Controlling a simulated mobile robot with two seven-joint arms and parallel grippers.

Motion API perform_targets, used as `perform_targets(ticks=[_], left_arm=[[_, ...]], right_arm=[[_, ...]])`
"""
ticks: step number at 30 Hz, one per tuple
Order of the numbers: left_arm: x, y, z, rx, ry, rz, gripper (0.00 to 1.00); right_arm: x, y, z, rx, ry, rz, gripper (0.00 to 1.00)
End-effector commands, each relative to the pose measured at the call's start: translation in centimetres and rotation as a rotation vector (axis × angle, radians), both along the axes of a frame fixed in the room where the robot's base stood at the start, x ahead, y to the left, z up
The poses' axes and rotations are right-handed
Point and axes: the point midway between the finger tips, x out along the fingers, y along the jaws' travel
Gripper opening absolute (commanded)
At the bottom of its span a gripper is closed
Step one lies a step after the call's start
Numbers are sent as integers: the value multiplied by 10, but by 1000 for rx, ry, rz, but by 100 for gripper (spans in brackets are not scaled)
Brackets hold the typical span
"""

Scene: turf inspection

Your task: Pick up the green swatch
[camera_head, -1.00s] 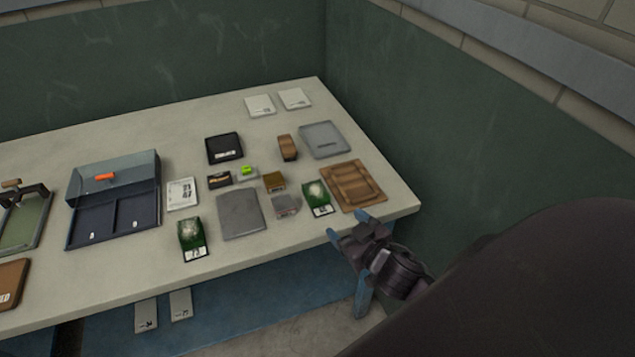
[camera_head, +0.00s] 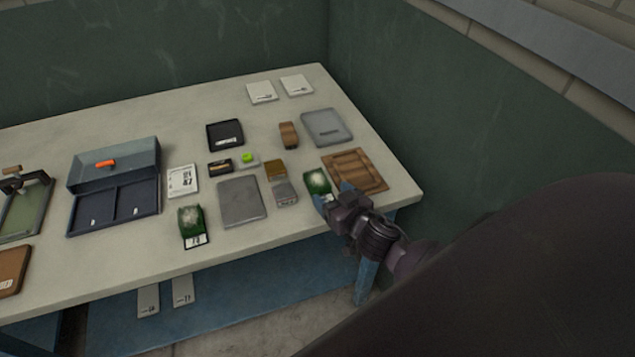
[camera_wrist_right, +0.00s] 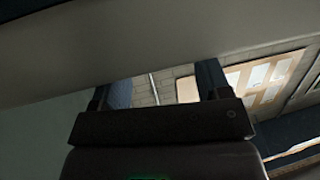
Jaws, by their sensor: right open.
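Two green swatches with pale patches and white labels lie on the table. One green swatch (camera_head: 317,182) is near the right front edge, left of the brown wooden tray. The other green swatch (camera_head: 192,224) is further left near the front edge. My right gripper (camera_head: 334,197) is open and empty, right by the near end of the right swatch, partly covering its label end. I cannot tell whether it touches. In the right wrist view the open fingers (camera_wrist_right: 155,85) show with no swatch between them. My left gripper is not in view.
The brown wooden tray (camera_head: 366,181) lies close to my right gripper. A grey plate (camera_head: 241,202), small blocks (camera_head: 285,193), a black tray (camera_head: 226,137) and an open blue case (camera_head: 111,204) share the table (camera_head: 275,235). Green walls stand behind and to the right.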

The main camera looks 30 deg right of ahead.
Motion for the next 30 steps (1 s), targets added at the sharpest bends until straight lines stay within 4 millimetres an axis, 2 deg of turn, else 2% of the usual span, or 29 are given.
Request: perform_targets(ticks=[9,20,27,30], left_arm=[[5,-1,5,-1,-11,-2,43],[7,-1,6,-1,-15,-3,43],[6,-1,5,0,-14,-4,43],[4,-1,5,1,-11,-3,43]], right_arm=[[38,0,-7,-2,-1,1,70],[45,0,-9,-1,0,0,70],[45,0,-9,-1,0,0,37],[45,0,-9,-1,0,0,37]])
